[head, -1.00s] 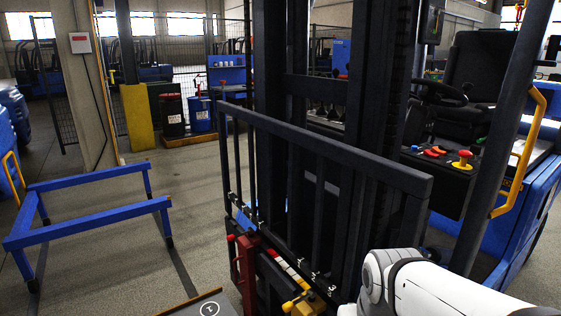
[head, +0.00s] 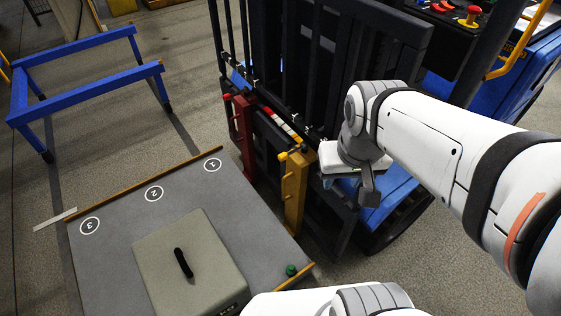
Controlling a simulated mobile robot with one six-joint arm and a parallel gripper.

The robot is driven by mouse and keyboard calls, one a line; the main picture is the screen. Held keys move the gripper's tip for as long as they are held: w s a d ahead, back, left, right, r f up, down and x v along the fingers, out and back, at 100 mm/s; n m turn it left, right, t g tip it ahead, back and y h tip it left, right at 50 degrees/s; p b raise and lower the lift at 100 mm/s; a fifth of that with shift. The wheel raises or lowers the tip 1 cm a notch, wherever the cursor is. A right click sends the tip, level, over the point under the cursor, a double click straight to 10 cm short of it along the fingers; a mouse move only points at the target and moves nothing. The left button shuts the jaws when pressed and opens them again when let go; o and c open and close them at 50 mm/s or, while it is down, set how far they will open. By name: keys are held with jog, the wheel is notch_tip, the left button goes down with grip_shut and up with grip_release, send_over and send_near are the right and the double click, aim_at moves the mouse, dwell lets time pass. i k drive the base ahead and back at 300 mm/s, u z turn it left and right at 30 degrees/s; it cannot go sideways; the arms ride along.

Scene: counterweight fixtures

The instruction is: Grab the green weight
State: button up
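A small green object (head: 291,270), which looks like the green weight, stands on the near right corner of the grey table (head: 110,235). Its lower part is close to the white arm link at the bottom of the head view. My gripper (head: 369,190) hangs at the end of my white arm, to the upper right of the green weight and clear of it, in front of the forklift. Only a dark finger part shows, so its opening is unclear. I see nothing held in it.
A grey box with a black handle (head: 183,263) sits on the table, beside circles marked 1, 2 and 3. A yellow post (head: 295,190) and a red post (head: 243,135) stand between table and forklift (head: 400,50). A blue frame (head: 90,100) stands at the upper left.

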aim_at(291, 270)
jog(key=u, duration=0.75)
jog(key=k, duration=0.5)
jog(key=u, duration=0.15)
